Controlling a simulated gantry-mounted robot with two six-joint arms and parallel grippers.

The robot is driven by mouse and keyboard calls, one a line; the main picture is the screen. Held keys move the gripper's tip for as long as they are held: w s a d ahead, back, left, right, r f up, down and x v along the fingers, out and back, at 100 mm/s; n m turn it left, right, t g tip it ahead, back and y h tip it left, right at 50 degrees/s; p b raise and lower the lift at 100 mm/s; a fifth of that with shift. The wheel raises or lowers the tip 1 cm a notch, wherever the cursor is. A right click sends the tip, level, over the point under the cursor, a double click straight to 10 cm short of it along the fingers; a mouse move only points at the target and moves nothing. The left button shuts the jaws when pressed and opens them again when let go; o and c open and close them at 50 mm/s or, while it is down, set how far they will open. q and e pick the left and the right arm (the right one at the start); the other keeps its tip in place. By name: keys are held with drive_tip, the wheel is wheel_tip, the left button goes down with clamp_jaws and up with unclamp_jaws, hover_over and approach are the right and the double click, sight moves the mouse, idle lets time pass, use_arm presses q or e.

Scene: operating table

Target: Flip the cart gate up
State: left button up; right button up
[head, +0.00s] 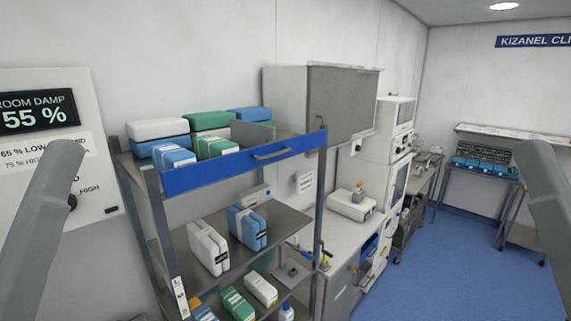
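The cart (153,200) is a grey metal shelf rack in the left half of the head view. Grey links of my two arms show at the left and right picture edges, away from the gate. Neither gripper is in view.
Green, blue and white packs (210,147) stand on the top shelf; more packs (208,247) stand on lower shelves. A counter (345,237) with a small device (351,204) lies right of the cart. Blue floor (430,270) is open at the right.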

use_arm(q)
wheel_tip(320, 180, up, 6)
drive_tip(key=p, duration=0.3)
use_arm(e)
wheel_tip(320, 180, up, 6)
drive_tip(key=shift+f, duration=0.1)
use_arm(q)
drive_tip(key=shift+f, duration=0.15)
